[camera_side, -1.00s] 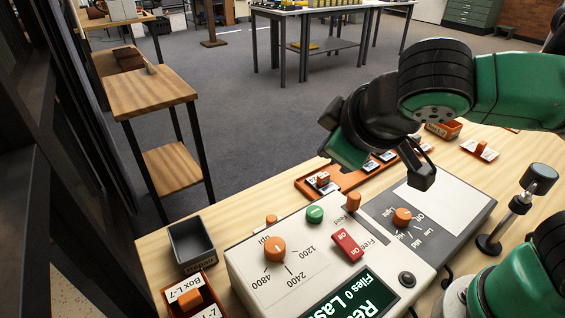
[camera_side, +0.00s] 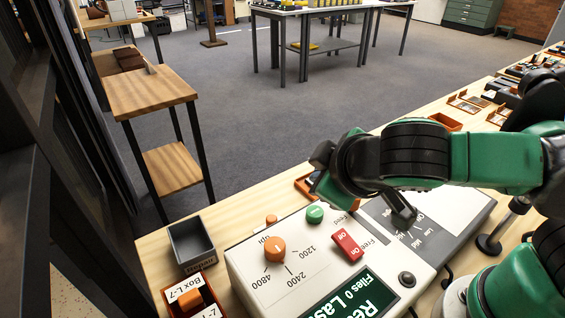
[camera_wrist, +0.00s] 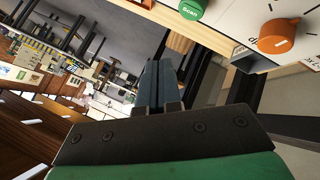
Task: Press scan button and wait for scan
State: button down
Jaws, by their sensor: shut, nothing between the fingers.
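The green scan button (camera_side: 315,214) is on the top of the white scanner console (camera_side: 289,225), near its far edge. In the side view my green and black hand is just behind and right of the button, with the fingertips hard to make out.
An orange dial (camera_side: 275,249) and a red switch (camera_side: 347,245) stand near the button. A grey bin (camera_side: 190,243) and an orange box (camera_side: 190,296) are left of the console. A grey flatbed (camera_side: 458,207) is to its right, partly under my arm.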

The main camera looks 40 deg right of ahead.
aim_at(319, 215)
jog(key=shift+f, duration=1.95)
jog(key=shift+f, duration=0.1)
dwell(0.5)
jog(key=shift+f, duration=0.3)
jog(key=shift+f, duration=0.45)
dwell(0.5)
jog(key=shift+r, duration=0.9)
jog(key=shift+r, duration=2.5)
dwell(0.8)
